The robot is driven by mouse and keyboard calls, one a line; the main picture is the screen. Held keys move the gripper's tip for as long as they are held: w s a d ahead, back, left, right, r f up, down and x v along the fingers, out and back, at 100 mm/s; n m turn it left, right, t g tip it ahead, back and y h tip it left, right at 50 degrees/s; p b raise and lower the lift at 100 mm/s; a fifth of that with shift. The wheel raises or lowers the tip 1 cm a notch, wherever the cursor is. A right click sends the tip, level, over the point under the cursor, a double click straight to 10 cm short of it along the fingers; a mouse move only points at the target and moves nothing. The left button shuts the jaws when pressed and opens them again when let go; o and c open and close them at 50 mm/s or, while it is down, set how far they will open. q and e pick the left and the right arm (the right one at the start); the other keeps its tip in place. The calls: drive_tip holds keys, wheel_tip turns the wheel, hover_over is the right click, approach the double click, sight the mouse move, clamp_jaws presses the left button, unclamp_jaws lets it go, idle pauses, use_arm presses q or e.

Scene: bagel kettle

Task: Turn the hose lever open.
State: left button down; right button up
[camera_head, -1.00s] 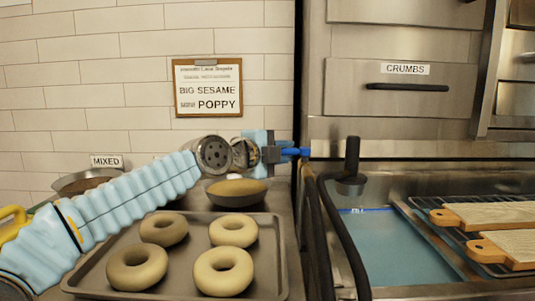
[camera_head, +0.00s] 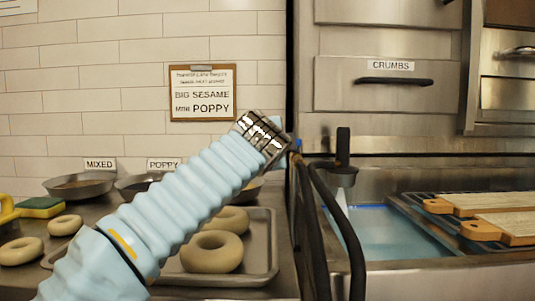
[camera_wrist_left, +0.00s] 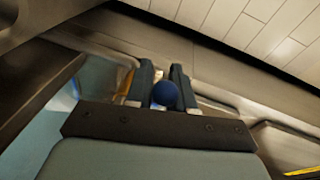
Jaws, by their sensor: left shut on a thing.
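The hose lever is a small blue handle (camera_head: 297,145) at the edge of the steel unit, mostly hidden behind my left wrist in the head view. In the left wrist view its round blue end (camera_wrist_left: 165,94) sits between the two fingers of my left gripper (camera_wrist_left: 163,76), which is shut on it. The black hose (camera_head: 338,225) arches beside it. The dark spout (camera_head: 343,172) hangs over the basin of blue water (camera_head: 385,232), with a pale stream (camera_head: 341,197) below it. My right gripper is not in view.
A tray (camera_head: 262,240) of bagels lies under my left arm, with pans (camera_head: 80,186) and a sponge (camera_head: 40,207) behind at the left. Wooden boards (camera_head: 485,203) lie on a rack at the right. A clipboard (camera_head: 202,92) hangs on the wall.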

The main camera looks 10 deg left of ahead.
use_arm(q)
drive_tip(key=shift+d+f, duration=0.1)
drive_tip(key=shift+f, duration=0.05)
drive_tip(key=c, duration=1.1)
unclamp_jaws()
drive_tip(key=shift+s, duration=0.1)
drive_tip(key=shift+s, duration=0.35)
drive_tip(key=shift+s+d+r+b, duration=0.1)
drive_tip(key=shift+s+r+b, duration=0.35)
drive_tip(key=shift+s, duration=1.7)
drive_tip(key=shift+s+a+r+b, duration=0.15)
drive_tip(key=shift+s+b, duration=0.55)
drive_tip(key=shift+s, duration=1.45)
drive_tip(key=shift+s+d+r+b, duration=0.15)
drive_tip(key=shift+s+r+b, duration=0.35)
drive_tip(key=shift+s, duration=1.65)
drive_tip(key=shift+f, duration=0.1)
